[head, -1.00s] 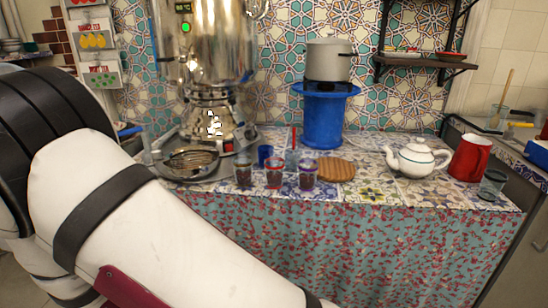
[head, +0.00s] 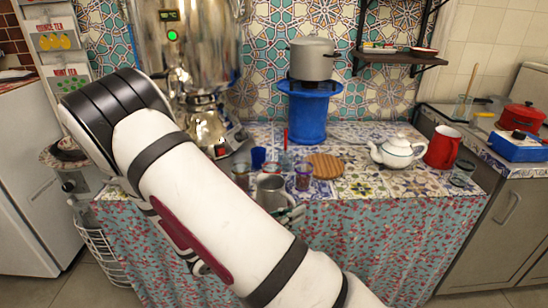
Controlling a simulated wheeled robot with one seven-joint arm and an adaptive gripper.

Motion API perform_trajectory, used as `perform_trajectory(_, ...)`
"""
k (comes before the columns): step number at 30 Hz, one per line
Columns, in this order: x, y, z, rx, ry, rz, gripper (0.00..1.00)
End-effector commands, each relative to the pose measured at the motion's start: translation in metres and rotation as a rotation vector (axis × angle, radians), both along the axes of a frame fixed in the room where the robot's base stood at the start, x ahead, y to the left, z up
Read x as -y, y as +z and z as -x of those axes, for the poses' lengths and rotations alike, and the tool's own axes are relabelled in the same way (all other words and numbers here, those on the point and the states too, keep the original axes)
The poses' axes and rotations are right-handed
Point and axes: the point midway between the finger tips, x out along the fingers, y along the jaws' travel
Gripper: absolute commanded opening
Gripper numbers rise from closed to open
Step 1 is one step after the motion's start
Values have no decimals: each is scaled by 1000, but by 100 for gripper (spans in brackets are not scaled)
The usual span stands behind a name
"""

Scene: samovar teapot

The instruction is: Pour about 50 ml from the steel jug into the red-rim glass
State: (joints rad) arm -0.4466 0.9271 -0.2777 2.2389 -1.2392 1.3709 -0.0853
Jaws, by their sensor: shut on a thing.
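The steel jug (head: 271,192) is in the head view in front of the row of glasses, about upright. My gripper (head: 287,212) is shut on it at its right side; the arm hides much of the gripper. The red-rim glass (head: 272,168) is behind the jug, with mostly its upper part showing. I cannot tell whether jug and glass touch. A purple-rim glass (head: 304,178) stands to the right and another glass (head: 241,175) to the left. The jug's contents are not visible.
Behind the glasses are a blue cup (head: 258,157) and a round wooden board (head: 325,166). The big samovar (head: 200,50) is at back left.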

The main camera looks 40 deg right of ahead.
Motion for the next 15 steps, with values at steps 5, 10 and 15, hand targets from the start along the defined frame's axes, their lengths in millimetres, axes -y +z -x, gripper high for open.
perform_trajectory(5, 28, 15, 24, 12, -141, -2, 0)
perform_trajectory(10, 41, 18, 36, 18, -213, -5, 0)
perform_trajectory(15, 45, 19, 39, 20, -236, -6, 0)
